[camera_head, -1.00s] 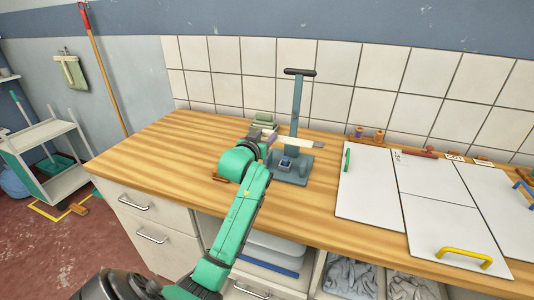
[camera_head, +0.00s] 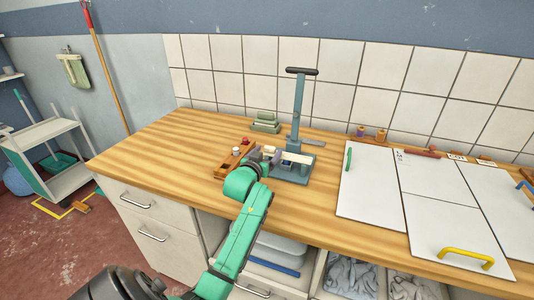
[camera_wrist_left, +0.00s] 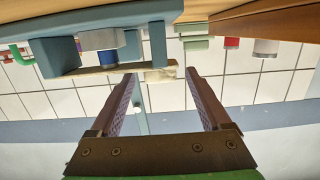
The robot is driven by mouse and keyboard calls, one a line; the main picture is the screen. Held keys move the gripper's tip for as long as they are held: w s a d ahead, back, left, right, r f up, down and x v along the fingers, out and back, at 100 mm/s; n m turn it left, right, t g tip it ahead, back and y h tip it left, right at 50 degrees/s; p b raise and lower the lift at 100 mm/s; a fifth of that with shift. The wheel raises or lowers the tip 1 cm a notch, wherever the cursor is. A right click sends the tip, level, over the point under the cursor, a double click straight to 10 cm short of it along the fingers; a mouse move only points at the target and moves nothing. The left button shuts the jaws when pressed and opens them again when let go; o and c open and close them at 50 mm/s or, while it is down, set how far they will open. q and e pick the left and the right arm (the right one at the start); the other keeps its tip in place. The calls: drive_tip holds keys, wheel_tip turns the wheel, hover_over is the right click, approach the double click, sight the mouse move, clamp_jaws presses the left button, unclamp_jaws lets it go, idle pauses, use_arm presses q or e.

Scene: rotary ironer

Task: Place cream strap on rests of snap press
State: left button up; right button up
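The blue-grey snap press (camera_head: 297,112) stands on the wooden worktop, with an upright column and a dark handle on top. The cream strap (camera_head: 297,158) lies level across the front of the press, low over its base. In the left wrist view, which looks upside down, the strap (camera_wrist_left: 100,70) spans the ends of two grey-blue posts and appears to touch both. My left gripper (camera_head: 268,153) is at the strap's left end. Its fingers (camera_wrist_left: 161,76) are spread apart, with the strap's end between them and clear space on both sides. My right gripper is out of view.
A wooden holder (camera_head: 230,160) with red and white pieces sits just left of my gripper. A stack of green blocks (camera_head: 265,121) stands behind it. White boards (camera_head: 375,185) cover the right of the worktop. The worktop's left part (camera_head: 165,145) is clear.

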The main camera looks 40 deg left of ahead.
use_arm(q)
drive_tip(key=shift+r, duration=0.25)
drive_tip(key=v, duration=0.5)
drive_tip(key=b+v, duration=0.1)
drive_tip(key=v, duration=0.5)
drive_tip(key=shift+f, duration=0.2)
drive_tip(key=shift+s+d+r, duration=0.1)
drive_tip(key=shift+s+r, duration=0.1)
drive_tip(key=shift+s, duration=0.35)
drive_tip(key=shift+w, duration=0.1)
